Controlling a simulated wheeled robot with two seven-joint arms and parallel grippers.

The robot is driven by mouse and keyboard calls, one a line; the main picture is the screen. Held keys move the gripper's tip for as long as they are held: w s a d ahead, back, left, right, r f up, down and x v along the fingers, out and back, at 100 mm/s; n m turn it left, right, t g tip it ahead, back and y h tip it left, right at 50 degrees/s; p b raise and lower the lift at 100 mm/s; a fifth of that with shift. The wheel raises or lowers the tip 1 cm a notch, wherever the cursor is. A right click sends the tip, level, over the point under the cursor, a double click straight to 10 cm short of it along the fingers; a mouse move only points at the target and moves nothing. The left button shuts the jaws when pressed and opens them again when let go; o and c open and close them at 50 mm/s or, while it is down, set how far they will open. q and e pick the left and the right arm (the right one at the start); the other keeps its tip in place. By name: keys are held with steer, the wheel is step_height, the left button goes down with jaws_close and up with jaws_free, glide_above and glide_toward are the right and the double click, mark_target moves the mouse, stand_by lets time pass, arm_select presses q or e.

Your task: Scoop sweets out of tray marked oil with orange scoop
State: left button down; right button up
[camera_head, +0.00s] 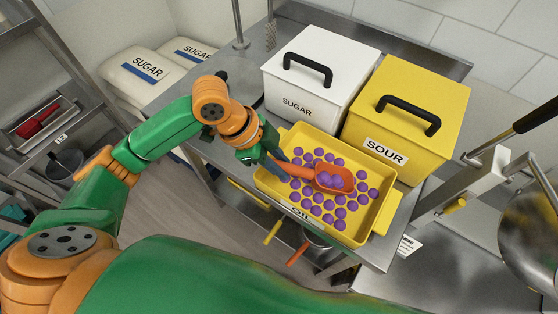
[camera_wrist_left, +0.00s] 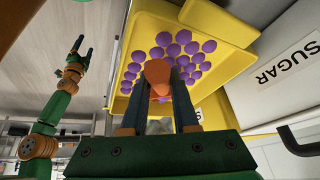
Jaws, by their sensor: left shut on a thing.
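The yellow tray marked OIL (camera_head: 386,215) stands on the steel table and holds many purple sweets (camera_head: 322,209) in a loose layer. My left gripper (camera_head: 272,162) is over the tray's left end, shut on the handle of the orange scoop (camera_head: 298,170). The scoop's bowl points right, over the middle of the tray, with a few sweets in it. The left wrist view shows the orange handle (camera_wrist_left: 157,72) between the fingers, hiding most of the bowl. My right gripper (camera_wrist_left: 81,50) shows in the left wrist view, empty, fingers apart, away from the tray.
A white SUGAR bin (camera_head: 298,106) and a yellow SOUR bin (camera_head: 385,150) stand close behind the tray. A steel machine with a hopper (camera_head: 530,235) is at the right. Shelving (camera_head: 50,115) stands at the left, with SUGAR sacks (camera_head: 143,72) beyond.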

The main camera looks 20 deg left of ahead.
arm_select(q)
steer(key=r+p, duration=0.2)
steer(key=r, duration=0.1)
steer(key=a+r+h+p, duration=0.1)
steer(key=r+p, duration=0.1)
steer(key=r, duration=0.1)
steer(key=r+h+p, duration=0.1)
steer(key=r+p, duration=0.1)
steer(key=r, duration=0.1)
steer(key=shift+s+a+t, duration=0.2)
steer(key=shift+a+t, duration=0.1)
steer(key=shift+a, duration=0.1)
steer(key=shift+a+r+h, duration=0.1)
steer(key=shift+r+h, duration=0.3)
